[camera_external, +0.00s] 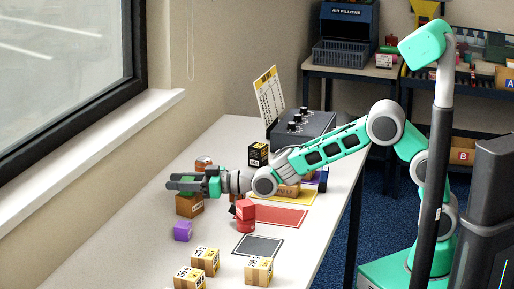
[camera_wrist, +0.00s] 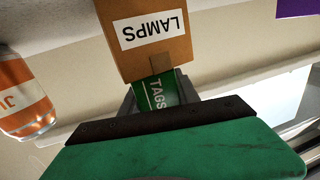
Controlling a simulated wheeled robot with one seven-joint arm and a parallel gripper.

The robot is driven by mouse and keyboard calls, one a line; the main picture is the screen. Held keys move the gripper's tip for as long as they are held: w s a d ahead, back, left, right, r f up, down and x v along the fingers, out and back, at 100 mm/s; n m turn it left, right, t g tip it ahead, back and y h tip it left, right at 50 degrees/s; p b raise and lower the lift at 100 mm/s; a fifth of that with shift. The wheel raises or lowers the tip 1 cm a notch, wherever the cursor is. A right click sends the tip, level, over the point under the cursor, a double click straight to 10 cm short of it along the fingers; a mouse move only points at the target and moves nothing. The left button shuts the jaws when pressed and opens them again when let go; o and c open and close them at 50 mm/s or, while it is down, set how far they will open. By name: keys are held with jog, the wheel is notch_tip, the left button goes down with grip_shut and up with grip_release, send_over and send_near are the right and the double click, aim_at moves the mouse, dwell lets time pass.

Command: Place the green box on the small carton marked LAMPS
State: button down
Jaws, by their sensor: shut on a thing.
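My gripper (camera_external: 182,183) is shut on the green box (camera_wrist: 160,91), which shows the word TAGS in the wrist view. The brown carton marked LAMPS (camera_wrist: 156,56) is right by the box in the wrist view, its label upside down there. In the external view the carton (camera_external: 189,206) stands on the table, directly below my gripper's fingers. The fingers hide most of the green box there. I cannot tell whether the box touches the carton's top.
A purple cube (camera_external: 182,231) stands in front of the carton. An orange can (camera_external: 203,163) stands behind; it also shows in the wrist view (camera_wrist: 22,100). Red objects (camera_external: 244,212) stand below my arm. Several cartons (camera_external: 258,270) are at the table's near end.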

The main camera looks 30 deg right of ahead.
aim_at(198, 194)
jog(key=shift+f, duration=0.1)
jog(key=shift+f, duration=0.15)
jog(key=c, duration=0.9)
grip_release()
jog(key=shift+r, duration=0.3)
jog(key=v, duration=0.5)
jog(key=shift+d+f, duration=0.1)
jog(key=shift+d, duration=0.1)
notch_tip(198, 194, up, 7)
jog(key=shift+a, duration=0.15)
